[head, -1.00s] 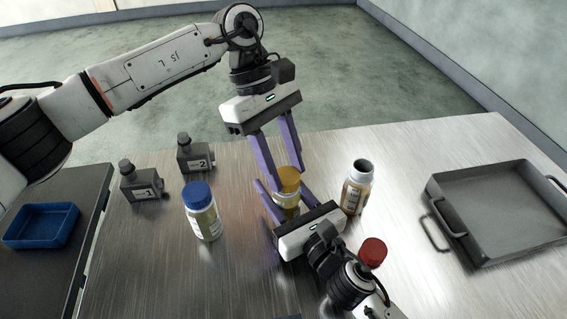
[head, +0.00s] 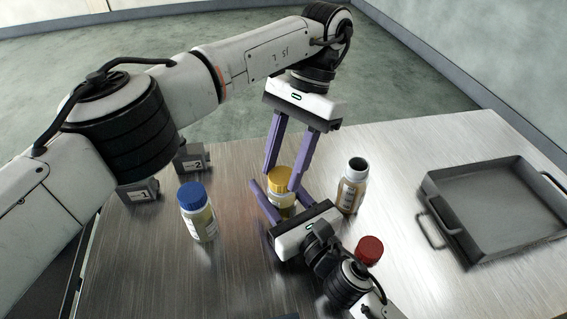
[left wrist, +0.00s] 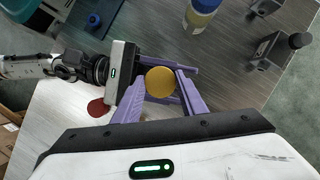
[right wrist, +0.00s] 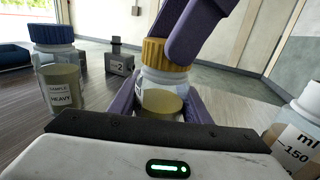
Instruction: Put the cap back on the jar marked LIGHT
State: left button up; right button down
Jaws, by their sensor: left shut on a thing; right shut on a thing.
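The jar with the yellow cap (head: 282,200) stands upright on the table; its label cannot be read. My right gripper (right wrist: 158,108) is shut around the jar body. The yellow cap (head: 279,178) sits on the jar mouth and looks level in the right wrist view (right wrist: 166,54). My left gripper (head: 281,182) comes down from above and is shut on the cap, one finger on each side. The cap shows from above in the left wrist view (left wrist: 160,81). Whether it is threaded tight cannot be told.
A blue-capped jar (head: 198,215) marked SAMPLE HEAVY stands left. An open bottle (head: 351,190) stands close on the right, with a red cap (head: 369,250) nearer. A grey metal tray (head: 436,205) is far right.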

pick_arm(q)
jog(key=o, duration=1)
jog(key=shift+r, duration=0.1)
jog(key=shift+s+r, duration=0.15)
jog(key=shift+r, duration=2)
jog(key=shift+c, duration=0.4)
